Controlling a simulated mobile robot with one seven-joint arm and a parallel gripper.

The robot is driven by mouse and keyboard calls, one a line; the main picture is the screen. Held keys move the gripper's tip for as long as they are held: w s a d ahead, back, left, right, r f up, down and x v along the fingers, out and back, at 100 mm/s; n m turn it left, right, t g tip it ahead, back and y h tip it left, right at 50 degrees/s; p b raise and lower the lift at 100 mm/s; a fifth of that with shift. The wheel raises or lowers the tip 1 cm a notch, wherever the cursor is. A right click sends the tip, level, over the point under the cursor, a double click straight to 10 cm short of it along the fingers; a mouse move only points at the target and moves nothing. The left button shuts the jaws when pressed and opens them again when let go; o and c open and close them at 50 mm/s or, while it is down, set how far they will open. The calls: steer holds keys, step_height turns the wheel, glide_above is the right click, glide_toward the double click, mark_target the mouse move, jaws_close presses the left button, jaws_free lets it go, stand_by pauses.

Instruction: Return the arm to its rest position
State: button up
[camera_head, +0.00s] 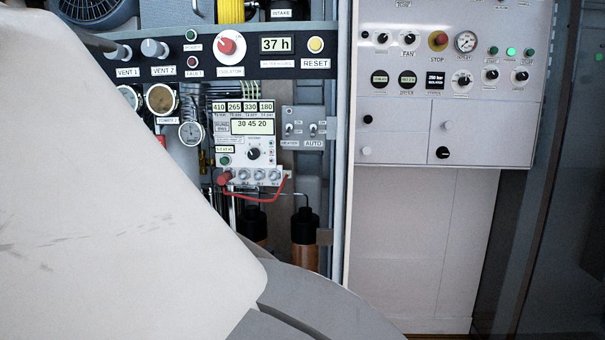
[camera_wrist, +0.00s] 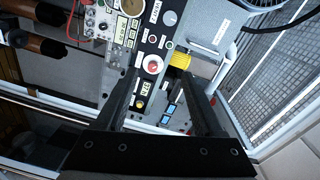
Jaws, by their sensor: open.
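My gripper (camera_wrist: 162,88) shows in the wrist view, with its two dark fingers spread wide apart. It is open, and nothing is held between the fingers. The control panel lies beyond the fingers and appears turned on its side in this view. The gap frames a red knob (camera_wrist: 153,65) and a yellow ribbed hose (camera_wrist: 181,60). In the head view my pale arm covers the left and lower left, and my gripper is not visible there.
In the head view the panel carries a red-and-white knob (camera_head: 229,46), a gauge (camera_head: 160,99) and a meter box (camera_head: 247,140) with a red cable (camera_head: 262,198). A white cabinet (camera_head: 448,75) stands to the right. The floor is mostly hidden.

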steer(key=w+d+f+n+g, duration=0.25)
steer(key=w+d+f, duration=0.2)
steer(key=d, duration=0.25)
steer(key=w+d+f+n+g, duration=0.25)
steer(key=w+d+f, duration=0.2)
steer(key=d, duration=0.35)
steer(key=s+d+f+n+g, duration=0.15)
steer(key=d+f+n, duration=0.25)
steer(key=d+f, duration=0.6)
steer(key=s+d+f+n+g+y, duration=0.1)
steer(key=s+d+f+n+g, duration=0.1)
steer(key=s+d+f, duration=0.45)
steer(key=s+d+f+n+g, duration=0.1)
steer(key=s+d+f+n, duration=0.2)
steer(key=s+f, duration=0.55)
steer(key=s+d+f+n+g+y, duration=0.15)
steer(key=s+d+f, duration=0.35)
steer(key=f, duration=0.5)
step_height(320, 180, up, 28)
steer(key=p, duration=2.8)
steer(key=shift+s+f+n+g+h, duration=0.25)
steer(key=shift+n+g+h, duration=0.1)
steer(key=shift+n+g, duration=0.1)
